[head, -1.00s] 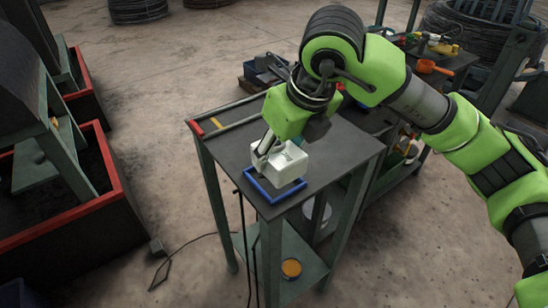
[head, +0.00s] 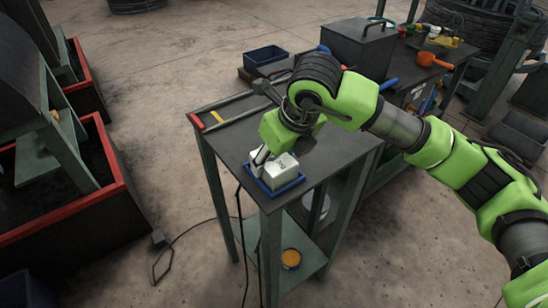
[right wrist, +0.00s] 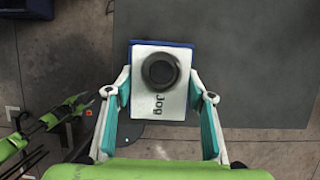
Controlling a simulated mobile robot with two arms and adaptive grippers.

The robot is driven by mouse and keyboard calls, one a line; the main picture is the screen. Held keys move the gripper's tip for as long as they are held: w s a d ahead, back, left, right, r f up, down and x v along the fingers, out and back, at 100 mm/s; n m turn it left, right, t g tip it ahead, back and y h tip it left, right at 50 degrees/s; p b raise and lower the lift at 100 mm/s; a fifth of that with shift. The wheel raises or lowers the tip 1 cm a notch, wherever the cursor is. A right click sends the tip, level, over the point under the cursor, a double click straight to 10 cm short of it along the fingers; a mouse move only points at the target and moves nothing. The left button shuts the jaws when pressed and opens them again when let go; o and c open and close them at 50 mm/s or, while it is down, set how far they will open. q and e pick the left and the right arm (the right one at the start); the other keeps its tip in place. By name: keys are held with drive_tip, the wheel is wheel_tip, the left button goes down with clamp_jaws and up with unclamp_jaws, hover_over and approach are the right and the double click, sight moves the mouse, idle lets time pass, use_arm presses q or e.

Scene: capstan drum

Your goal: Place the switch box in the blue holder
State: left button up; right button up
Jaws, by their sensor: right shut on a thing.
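The white switch box (head: 284,169) sits at the blue holder (head: 284,191) near the front corner of the dark table top. The holder's rim shows around the box's lower edge; whether the box is fully down cannot be told. My right gripper (head: 268,160) is shut on the switch box from the sides. In the right wrist view the box (right wrist: 142,105), with a round black knob and the word "Jog", lies between the fingers of my right gripper (right wrist: 160,98). A strip of the blue holder (right wrist: 136,42) shows past its far edge.
A red-and-yellow-marked frame (head: 228,118) lies along the table's back left. A blue bin (head: 265,56) and a dark lidded box (head: 358,45) stand behind. The table's right part is clear.

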drive_tip(key=o, duration=1.6)
drive_tip(key=shift+f, duration=0.1)
drive_tip(key=shift+r, duration=0.25)
drive_tip(key=shift+s+d+r, duration=0.1)
drive_tip(key=shift+r, duration=0.25)
drive_tip(key=b+v, duration=0.2)
drive_tip(key=v, duration=0.9)
drive_tip(key=shift+r, duration=0.1)
